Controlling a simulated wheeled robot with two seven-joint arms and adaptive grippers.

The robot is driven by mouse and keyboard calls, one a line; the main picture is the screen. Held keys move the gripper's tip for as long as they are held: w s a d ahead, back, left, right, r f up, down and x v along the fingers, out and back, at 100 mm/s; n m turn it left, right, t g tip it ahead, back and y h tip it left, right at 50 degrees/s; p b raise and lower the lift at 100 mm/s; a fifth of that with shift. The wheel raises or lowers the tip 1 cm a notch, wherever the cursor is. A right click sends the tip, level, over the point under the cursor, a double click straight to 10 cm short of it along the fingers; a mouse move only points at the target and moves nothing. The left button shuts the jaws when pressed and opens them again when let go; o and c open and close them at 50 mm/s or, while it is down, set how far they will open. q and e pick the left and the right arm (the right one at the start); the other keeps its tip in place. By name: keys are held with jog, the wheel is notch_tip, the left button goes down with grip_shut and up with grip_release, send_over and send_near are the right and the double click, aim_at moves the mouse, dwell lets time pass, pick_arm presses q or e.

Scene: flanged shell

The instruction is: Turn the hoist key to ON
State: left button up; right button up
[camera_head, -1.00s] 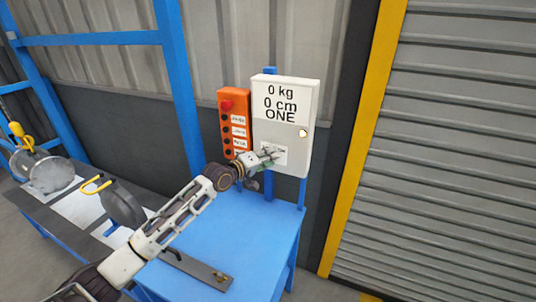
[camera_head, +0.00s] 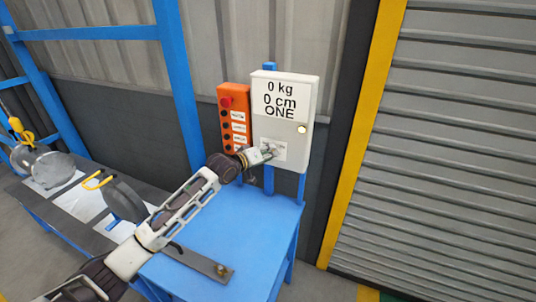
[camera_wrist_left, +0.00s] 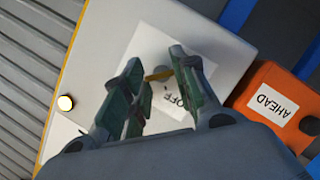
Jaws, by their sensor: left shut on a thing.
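The hoist key (camera_wrist_left: 159,75) is a small brass-coloured piece at a white label plate (camera_wrist_left: 172,95) on the grey-white control box (camera_head: 296,100). The word OFF shows on the plate beside it in the left wrist view. My left gripper (camera_wrist_left: 156,67) has its green-padded fingers on both sides of the key and is shut on it. In the head view the left gripper (camera_head: 270,151) is at the plate and hides the key. The way the key points is hard to tell. The box display (camera_head: 280,100) reads 0 kg, 0 cm, ONE. My right gripper is not in view.
An orange button pendant (camera_head: 234,115) with a red button hangs left of the box, close to my left wrist. A blue table (camera_head: 235,235) lies below with a metal bar on it. A round lamp (camera_head: 302,129) glows on the box.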

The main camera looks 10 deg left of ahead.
pick_arm(q)
jog(key=o, duration=1)
jog(key=shift+o, duration=0.2)
jog(key=v, duration=1.2)
jog(key=shift+f, duration=0.1)
dwell(0.3)
